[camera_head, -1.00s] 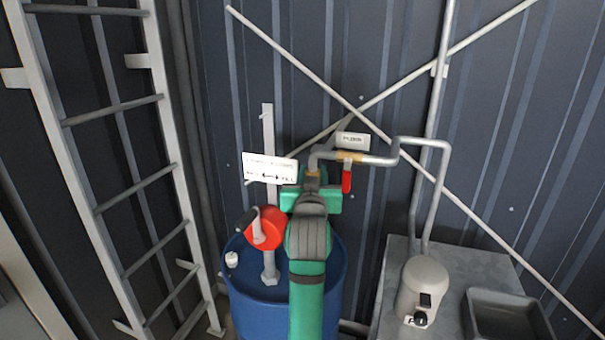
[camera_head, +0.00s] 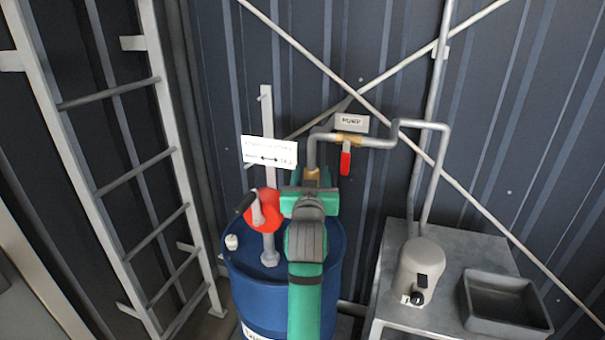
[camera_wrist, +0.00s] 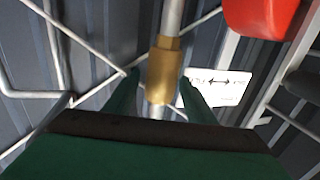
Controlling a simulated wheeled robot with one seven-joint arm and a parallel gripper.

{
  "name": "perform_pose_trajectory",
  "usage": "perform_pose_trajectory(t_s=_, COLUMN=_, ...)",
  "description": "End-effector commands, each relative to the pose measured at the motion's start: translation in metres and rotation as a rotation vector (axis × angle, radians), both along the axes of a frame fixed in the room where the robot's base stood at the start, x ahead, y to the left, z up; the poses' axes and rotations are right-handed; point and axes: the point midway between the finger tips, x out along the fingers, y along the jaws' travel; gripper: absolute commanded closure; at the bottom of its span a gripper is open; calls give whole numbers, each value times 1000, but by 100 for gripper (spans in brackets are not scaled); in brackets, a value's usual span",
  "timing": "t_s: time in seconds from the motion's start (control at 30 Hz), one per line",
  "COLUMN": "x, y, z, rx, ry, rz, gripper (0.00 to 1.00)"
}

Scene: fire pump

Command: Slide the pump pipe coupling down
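The brass pipe coupling (camera_head: 311,174) sits on the grey vertical pipe (camera_head: 312,150) above the blue drum. In the wrist view, the coupling (camera_wrist: 163,72) is in the upper middle, with grey pipe on both sides of it. My gripper (camera_wrist: 160,88) has its two green fingers apart, one on each side of the pipe line at the coupling. Gaps show between the fingers and the pipe, so I see no grip. In the head view, my green gripper (camera_head: 309,190) is just below the coupling and hides the pipe's lower part and the fingertips.
A red pump body (camera_head: 265,209) with a crank stands on the blue drum (camera_head: 245,268), left of my gripper. A white sign (camera_head: 269,152) hangs behind it. A red valve handle (camera_head: 345,162) is to the right. A grey table (camera_head: 455,258) stands right, a ladder (camera_head: 165,125) left.

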Motion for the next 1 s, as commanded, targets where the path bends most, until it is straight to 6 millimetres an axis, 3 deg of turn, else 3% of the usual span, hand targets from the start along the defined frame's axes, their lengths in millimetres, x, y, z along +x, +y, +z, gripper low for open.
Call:
perform_pose_trajectory(t_s=0.27, x=-17, y=0, z=1, rx=0, ry=-4, rz=-1, gripper=50)
perform_pose_trajectory(t_s=0.7, x=-91, y=4, z=1, rx=0, ry=-2, rz=-2, gripper=50)
perform_pose_trajectory(t_s=1.0, x=-104, y=9, z=0, rx=0, ry=0, rz=4, gripper=50)
